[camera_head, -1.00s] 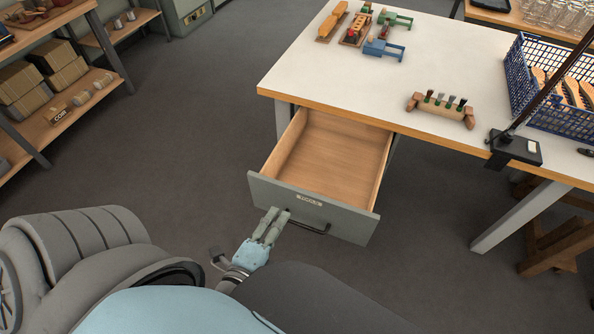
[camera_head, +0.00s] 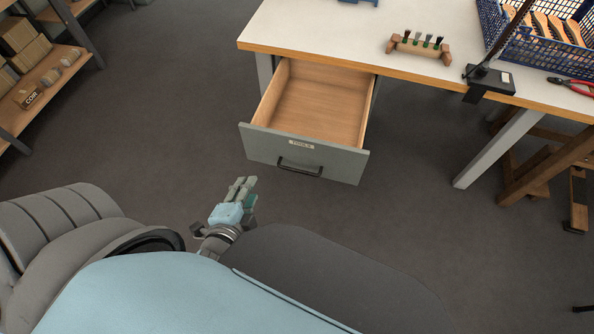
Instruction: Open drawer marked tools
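The drawer (camera_head: 250,148) under the white-topped workbench (camera_head: 330,25) is pulled well out. It has a grey front, a light wooden inside that looks empty, a small label reading like "TOOLS" (camera_head: 301,144) and a black bar handle (camera_head: 299,168). My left gripper (camera_head: 242,186) is in front of the drawer, below and left of the handle and apart from it. Its fingers point towards the drawer front and hold nothing that I can see. The gap between the fingertips is too small to judge. My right gripper is not in view.
A wooden rack with several small tufts (camera_head: 418,48), a black clamp base (camera_head: 490,79), a blue crate of wooden pieces (camera_head: 490,20) and red-handled pliers (camera_head: 572,84) are on the bench. Shelves with boxes (camera_head: 25,95) stand at the left. Dark floor around the drawer is clear.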

